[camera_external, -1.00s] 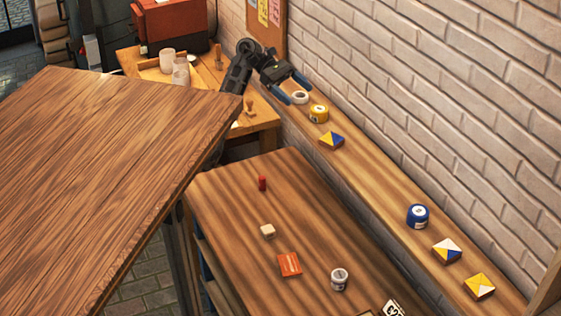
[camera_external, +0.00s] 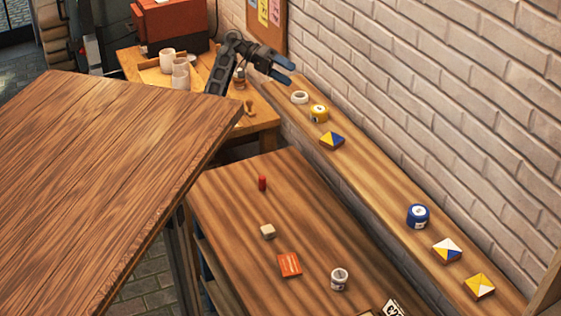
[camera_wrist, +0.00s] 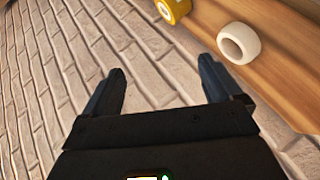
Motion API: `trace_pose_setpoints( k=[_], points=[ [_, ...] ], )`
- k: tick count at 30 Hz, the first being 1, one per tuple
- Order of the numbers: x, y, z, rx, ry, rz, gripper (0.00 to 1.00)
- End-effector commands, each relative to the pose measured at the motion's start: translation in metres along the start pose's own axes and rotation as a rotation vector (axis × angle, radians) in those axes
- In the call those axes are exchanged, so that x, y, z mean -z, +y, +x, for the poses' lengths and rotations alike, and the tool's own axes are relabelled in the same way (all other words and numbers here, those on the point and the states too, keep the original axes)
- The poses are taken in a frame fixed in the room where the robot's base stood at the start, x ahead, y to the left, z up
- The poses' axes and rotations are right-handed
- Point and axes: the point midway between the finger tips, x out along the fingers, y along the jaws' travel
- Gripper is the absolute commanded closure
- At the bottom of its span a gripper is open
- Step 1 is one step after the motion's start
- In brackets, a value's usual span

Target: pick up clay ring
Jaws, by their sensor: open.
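The clay ring (camera_external: 299,97) is a small white ring lying flat near the far end of the narrow wooden shelf (camera_external: 375,184) along the brick wall. It also shows in the wrist view (camera_wrist: 239,43), at the upper right, beyond the right fingertip. My gripper (camera_external: 287,72) is open and empty, above and a little to the left of the ring in the external view. In the wrist view its two fingers (camera_wrist: 162,78) have only brick wall between them. The ring is apart from both fingers.
A yellow jar (camera_external: 318,114) stands beside the ring on the shelf, with a yellow-blue tile (camera_external: 331,141) past it. A blue jar (camera_external: 418,216) and more tiles are farther along. The brick wall (camera_external: 420,90) is close to my gripper.

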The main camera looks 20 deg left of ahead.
Motion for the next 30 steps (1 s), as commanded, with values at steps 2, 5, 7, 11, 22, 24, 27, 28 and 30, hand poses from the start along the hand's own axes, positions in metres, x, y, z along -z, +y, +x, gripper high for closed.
trace_pose_setpoints(
  k=[2,5,7,11,22,24,27,28,30],
  points=[
    [0.006,-0.006,-0.009,0.008,0.021,0.16,0.08],
    [0.013,-0.013,-0.018,0.023,0.042,0.371,0.08],
    [0.017,-0.019,-0.025,0.037,0.055,0.516,0.08],
    [0.024,-0.027,-0.037,0.064,0.071,0.761,0.08],
    [0.018,-0.072,-0.039,0.11,0.083,1.101,0.08],
    [0.012,-0.085,-0.034,0.111,0.084,1.103,0.08],
    [0.006,-0.098,-0.027,0.11,0.083,1.105,0.08],
    [0.006,-0.1,-0.025,0.11,0.083,1.105,0.08],
    [0.006,-0.101,-0.019,0.11,0.083,1.106,0.08]
  ],
)
